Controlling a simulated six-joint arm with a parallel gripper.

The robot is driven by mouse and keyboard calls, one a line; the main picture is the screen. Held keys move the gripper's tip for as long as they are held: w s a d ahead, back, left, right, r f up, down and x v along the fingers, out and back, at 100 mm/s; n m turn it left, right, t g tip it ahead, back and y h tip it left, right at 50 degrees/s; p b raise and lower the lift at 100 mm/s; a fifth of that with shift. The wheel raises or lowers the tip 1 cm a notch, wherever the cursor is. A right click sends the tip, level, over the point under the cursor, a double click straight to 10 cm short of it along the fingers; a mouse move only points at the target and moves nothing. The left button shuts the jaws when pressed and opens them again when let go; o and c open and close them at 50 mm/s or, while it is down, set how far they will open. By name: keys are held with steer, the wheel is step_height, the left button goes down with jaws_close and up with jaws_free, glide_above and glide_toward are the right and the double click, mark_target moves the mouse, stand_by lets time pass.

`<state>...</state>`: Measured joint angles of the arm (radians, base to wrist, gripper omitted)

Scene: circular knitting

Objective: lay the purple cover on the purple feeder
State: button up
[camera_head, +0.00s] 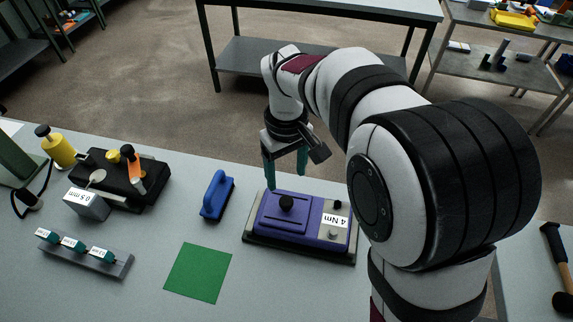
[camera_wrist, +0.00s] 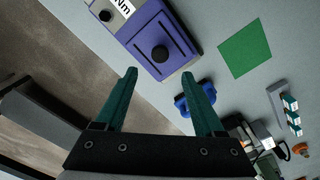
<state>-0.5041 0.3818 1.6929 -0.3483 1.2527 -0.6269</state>
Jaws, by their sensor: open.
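The purple cover (camera_head: 268,218) is a flat plate with a round black knob (camera_head: 286,203). It lies on the left part of the purple feeder (camera_head: 318,215), which sits on a dark base and bears a "4 Nm" label at its right. In the wrist view the cover (camera_wrist: 148,38) and its knob (camera_wrist: 160,54) show beyond my fingertips, with part of the feeder (camera_wrist: 180,50) around it. My gripper (camera_head: 286,180) is open and empty, pointing down just behind and above the knob, apart from it. Its teal fingers (camera_wrist: 159,74) are spread, with nothing between them.
A blue handled block (camera_head: 216,195) stands left of the feeder. A green square (camera_head: 198,272) lies in front. A black device (camera_head: 120,178), a "0.5 mm" block (camera_head: 88,205) and a grey rack (camera_head: 85,254) are further left. A hammer (camera_head: 556,260) lies far right.

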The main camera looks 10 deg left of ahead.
steer(key=s+d+r+m+y, duration=0.1)
steer(key=s+d+r+m, duration=0.25)
steer(key=s+d, duration=0.25)
steer(key=s+d+r+m, duration=0.2)
steer(key=s+d+m, duration=0.3)
steer(key=d, duration=0.1)
steer(key=s+d+f+m, duration=0.1)
steer(key=s+d+m, duration=0.1)
steer(key=s, duration=0.3)
steer(key=s+d+f+m, duration=0.2)
steer(key=s+m, duration=0.2)
steer(key=s, duration=0.2)
steer(key=shift+y, duration=0.4)
steer(key=shift+s, duration=0.1)
